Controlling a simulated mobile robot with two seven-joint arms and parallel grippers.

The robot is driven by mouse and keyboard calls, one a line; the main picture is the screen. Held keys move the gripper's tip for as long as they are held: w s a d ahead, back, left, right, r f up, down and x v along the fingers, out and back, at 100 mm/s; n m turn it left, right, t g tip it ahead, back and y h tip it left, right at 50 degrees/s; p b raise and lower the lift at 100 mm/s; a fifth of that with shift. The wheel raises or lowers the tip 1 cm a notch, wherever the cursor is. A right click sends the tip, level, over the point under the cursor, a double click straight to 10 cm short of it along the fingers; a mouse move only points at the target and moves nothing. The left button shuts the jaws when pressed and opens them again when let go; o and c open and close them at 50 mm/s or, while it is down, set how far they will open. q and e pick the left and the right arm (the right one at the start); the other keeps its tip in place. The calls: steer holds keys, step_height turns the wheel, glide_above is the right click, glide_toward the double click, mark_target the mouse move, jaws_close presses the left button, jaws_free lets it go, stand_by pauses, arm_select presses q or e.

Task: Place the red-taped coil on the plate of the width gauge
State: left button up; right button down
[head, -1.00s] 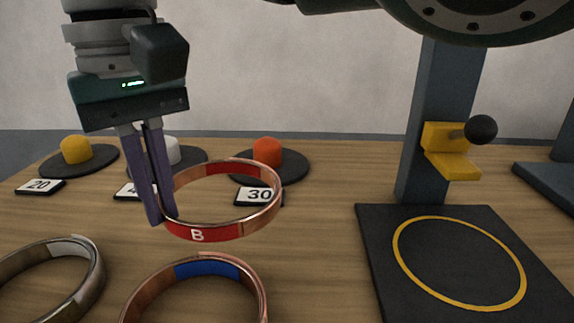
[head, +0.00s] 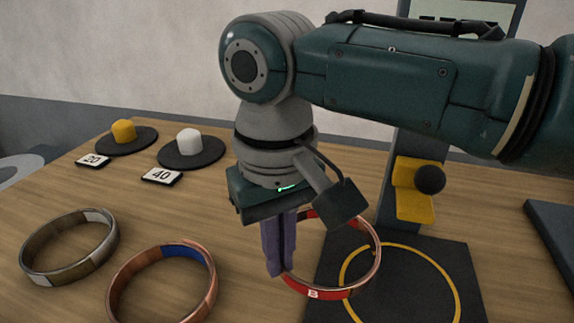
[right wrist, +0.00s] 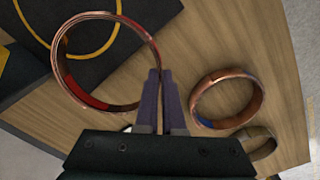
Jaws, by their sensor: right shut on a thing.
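The red-taped coil (head: 372,272) is a copper ring with red bands, one marked B. My right gripper (head: 278,272) is shut on its left side and holds it in the air, over the left edge of the gauge plate. In the right wrist view the coil (right wrist: 146,48) is left of the fingers (right wrist: 165,72). The width gauge's dark plate (head: 440,260) carries a yellow circle, and the coil overlaps the circle's left part in the head view. The gauge's yellow jaw (head: 413,204) with a black knob is on the post behind. My left gripper is not in view.
A blue-taped copper coil (head: 124,275) and a white-taped, duller coil (head: 37,262) lie on the table at left. Dark discs with yellow (head: 123,131) and white (head: 188,142) knobs stand behind, by cards 20 and 40. A dark base (head: 560,235) is at right.

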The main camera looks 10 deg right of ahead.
steer(key=p, duration=0.3)
glide_above(360, 312)
steer(key=a, duration=0.1)
steer(key=shift+w+a, duration=0.1)
steer(key=shift+w, duration=0.3)
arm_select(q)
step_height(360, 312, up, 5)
arm_select(e)
steer(key=shift+s+d, duration=0.45)
steer(key=shift+d, duration=0.25)
step_height(360, 312, down, 4)
steer(key=b, duration=0.5)
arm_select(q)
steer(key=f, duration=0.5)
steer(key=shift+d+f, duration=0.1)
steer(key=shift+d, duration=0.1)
arm_select(e)
steer(key=shift+a+r, duration=0.1)
steer(key=shift+r, duration=0.15)
steer(key=shift+f, duration=0.1)
steer(key=c, duration=1.4)
jaws_free()
steer(key=shift+c, duration=0.2)
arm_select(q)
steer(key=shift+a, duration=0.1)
arm_select(e)
steer(key=o, duration=0.4)
